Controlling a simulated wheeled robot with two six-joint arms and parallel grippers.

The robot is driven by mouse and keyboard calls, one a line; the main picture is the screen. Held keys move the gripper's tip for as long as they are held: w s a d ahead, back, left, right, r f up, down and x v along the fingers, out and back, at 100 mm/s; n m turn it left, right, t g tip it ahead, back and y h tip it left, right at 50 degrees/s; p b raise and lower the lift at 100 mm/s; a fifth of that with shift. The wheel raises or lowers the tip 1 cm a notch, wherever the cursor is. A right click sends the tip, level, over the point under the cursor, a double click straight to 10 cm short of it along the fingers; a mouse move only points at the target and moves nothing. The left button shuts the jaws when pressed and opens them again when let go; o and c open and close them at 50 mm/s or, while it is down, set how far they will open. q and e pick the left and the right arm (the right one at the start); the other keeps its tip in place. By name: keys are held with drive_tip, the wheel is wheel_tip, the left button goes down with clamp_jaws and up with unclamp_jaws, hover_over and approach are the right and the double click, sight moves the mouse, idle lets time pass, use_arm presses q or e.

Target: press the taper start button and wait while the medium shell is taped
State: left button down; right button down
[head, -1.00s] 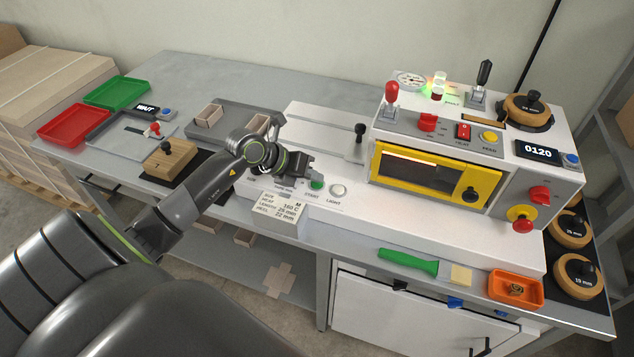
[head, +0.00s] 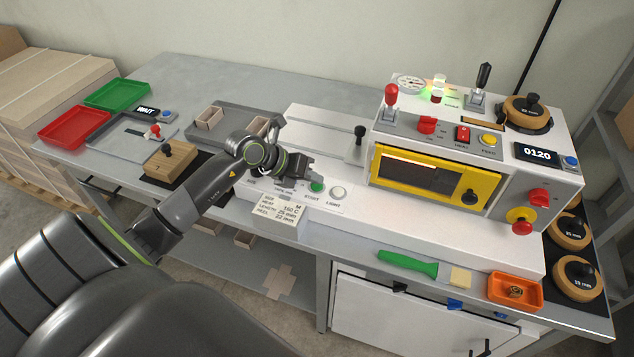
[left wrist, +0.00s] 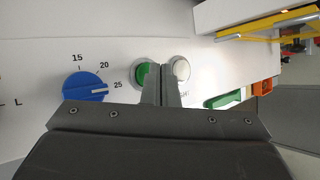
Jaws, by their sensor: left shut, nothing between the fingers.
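The green start button (head: 316,187) is on the front panel of the white taper machine (head: 330,130), left of the white light button (head: 338,193). In the left wrist view the start button (left wrist: 144,74) is partly covered by my left gripper (left wrist: 161,72). The gripper is shut and empty, with its fingertips over the button's right edge. I cannot tell whether they touch it. In the head view my left gripper (head: 306,172) is just above the button. My right gripper is not in view.
A blue dial (left wrist: 86,88) is left of the buttons. The yellow-framed window (head: 434,178) is to the right, with the 0120 display (head: 537,154) beyond. A job card (head: 280,212), a green-handled tool (head: 407,263) and an orange tray (head: 515,291) lie along the front.

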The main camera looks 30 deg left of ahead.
sight(313, 186)
use_arm(q)
drive_tip(key=shift+r, duration=0.45)
drive_tip(key=shift+r, duration=0.1)
wheel_tip(313, 186, up, 5)
drive_tip(key=p, duration=0.4)
idle(0.7)
